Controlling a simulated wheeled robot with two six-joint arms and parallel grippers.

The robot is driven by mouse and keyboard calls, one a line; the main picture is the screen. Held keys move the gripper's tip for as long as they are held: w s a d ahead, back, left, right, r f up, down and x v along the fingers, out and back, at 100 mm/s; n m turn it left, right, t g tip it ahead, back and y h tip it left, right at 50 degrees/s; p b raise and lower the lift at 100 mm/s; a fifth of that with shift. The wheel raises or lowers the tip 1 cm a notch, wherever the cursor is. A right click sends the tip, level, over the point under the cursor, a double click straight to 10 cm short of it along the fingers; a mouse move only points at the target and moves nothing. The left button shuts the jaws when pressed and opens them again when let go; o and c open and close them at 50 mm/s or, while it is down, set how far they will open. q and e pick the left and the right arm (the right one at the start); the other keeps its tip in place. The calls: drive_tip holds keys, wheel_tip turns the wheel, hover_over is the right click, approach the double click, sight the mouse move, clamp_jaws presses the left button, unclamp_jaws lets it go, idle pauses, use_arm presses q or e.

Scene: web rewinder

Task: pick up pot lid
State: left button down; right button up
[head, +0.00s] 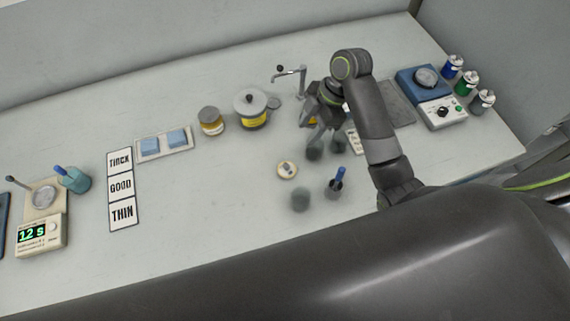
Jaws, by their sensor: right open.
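A pot (254,121) with a yellow band stands at the back middle of the table. Its round grey pot lid (249,101) with a dark knob sits on top. My right gripper (322,128) is open and points down, to the right of the pot and apart from it. My left gripper is not in view.
A jar (211,122) stands left of the pot, and a thin metal stand (300,80) behind it to the right. A small round dish (287,171), a dark cup (335,188) and a blurred grey-green object (300,199) stand in front.

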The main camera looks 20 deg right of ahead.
drive_tip(key=b+x, duration=0.2)
drive_tip(key=x, duration=0.1)
approach(287, 166)
drive_tip(key=shift+s+a+f+b, duration=0.1)
drive_tip(key=shift+a+f+b, duration=0.2)
drive_tip(key=shift+a+f, duration=0.6)
drive_tip(key=shift+f, duration=0.9)
drive_tip(key=p+x, duration=0.1)
drive_tip(key=x, duration=0.2)
drive_tip(key=shift+d+f, duration=0.15)
drive_tip(key=shift+f, duration=0.1)
drive_tip(key=shift+a+f, duration=0.25)
drive_tip(key=shift+f, duration=0.35)
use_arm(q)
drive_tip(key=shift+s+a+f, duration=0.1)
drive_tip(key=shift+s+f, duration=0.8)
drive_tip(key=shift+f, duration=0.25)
use_arm(e)
drive_tip(key=shift+c, duration=0.3)
